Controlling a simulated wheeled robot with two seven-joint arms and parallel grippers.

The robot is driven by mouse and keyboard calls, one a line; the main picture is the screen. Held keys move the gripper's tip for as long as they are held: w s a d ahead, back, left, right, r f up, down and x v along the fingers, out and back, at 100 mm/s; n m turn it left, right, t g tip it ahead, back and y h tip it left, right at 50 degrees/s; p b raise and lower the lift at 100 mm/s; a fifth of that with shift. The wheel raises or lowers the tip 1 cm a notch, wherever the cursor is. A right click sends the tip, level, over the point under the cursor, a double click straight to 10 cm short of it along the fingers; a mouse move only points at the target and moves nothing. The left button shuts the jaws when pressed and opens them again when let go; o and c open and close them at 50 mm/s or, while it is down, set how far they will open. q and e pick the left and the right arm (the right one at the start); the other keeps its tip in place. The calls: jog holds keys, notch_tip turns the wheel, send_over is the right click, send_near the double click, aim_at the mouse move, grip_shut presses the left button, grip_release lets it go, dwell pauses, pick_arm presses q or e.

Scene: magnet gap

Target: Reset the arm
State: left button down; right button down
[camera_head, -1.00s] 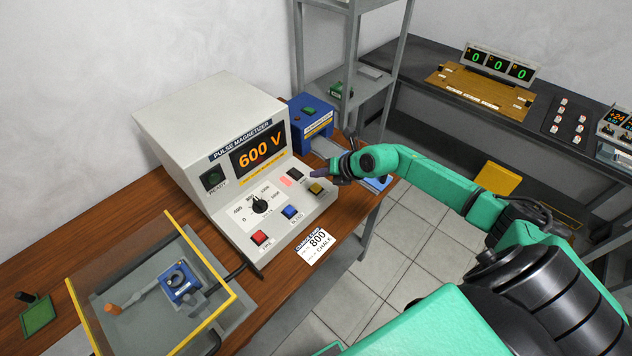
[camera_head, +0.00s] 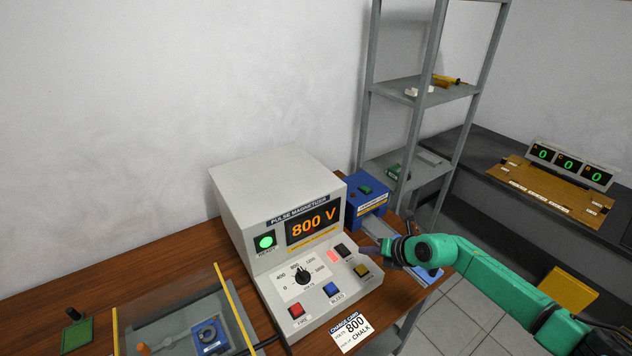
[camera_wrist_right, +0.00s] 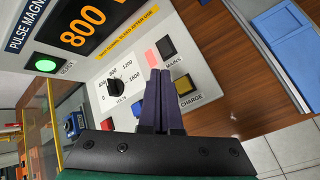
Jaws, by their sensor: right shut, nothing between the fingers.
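My right arm (camera_head: 500,275) comes in from the right, and my right gripper (camera_head: 392,250) is at the right side of the pulse magnetizer (camera_head: 240,190). In the right wrist view the gripper's two dark fingers (camera_wrist_right: 160,95) lie together, shut and empty. They appear in front of the panel between the volts dial (camera_wrist_right: 117,88) and the yellow charge button (camera_wrist_right: 184,84). Whether they touch the panel I cannot tell. The display (camera_head: 313,226) reads 800 V and the ready lamp (camera_head: 265,242) glows green. My left gripper is not in view.
A charge card (camera_head: 350,333) marked 800 lies at the table's front edge. A yellow-framed clear guard (camera_head: 232,305) stands at left over a blue fixture (camera_head: 208,336). A blue box (camera_head: 368,198) and grey shelf rack (camera_head: 420,90) stand behind. A dark bench (camera_head: 490,145) is at right.

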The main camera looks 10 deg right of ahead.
jog(key=w+a+r+m+t+y, duration=0.1)
jog(key=a+r+m+t+y, duration=0.25)
jog(key=a+r, duration=0.4)
notch_tip(320, 180, up, 8)
jog(key=d+m+t+h, duration=0.2)
jog(key=m+t+h, duration=0.4)
jog(key=m, duration=0.6)
jog(key=s+d+f+m+g+h, duration=0.5)
jog(key=s+d+f+m+g, duration=0.25)
jog(key=s+f+m, duration=0.35)
jog(key=s+a+f+m+g+y, duration=0.2)
jog(key=s+a+f+g, duration=0.15)
jog(key=s, duration=0.25)
jog(key=s+a+f+m+g+y, duration=0.2)
jog(key=s+f+g, duration=0.15)
jog(key=s, duration=0.25)
jog(key=s+f+g+b, duration=0.1)
jog(key=s+f+b, duration=0.1)
jog(key=f, duration=1.2)
jog(key=s+f+b, duration=0.1)
jog(key=f+b, duration=0.1)
jog(key=f, duration=1.2)
jog(key=s+d+f+g+b, duration=0.1)
jog(key=s+d+f+b, duration=0.1)
jog(key=s+f, duration=1.3)
jog(key=shift+s+d+f+n, duration=0.4)
jog(key=shift+s+d+n, duration=0.1)
jog(key=shift+s, duration=0.2)
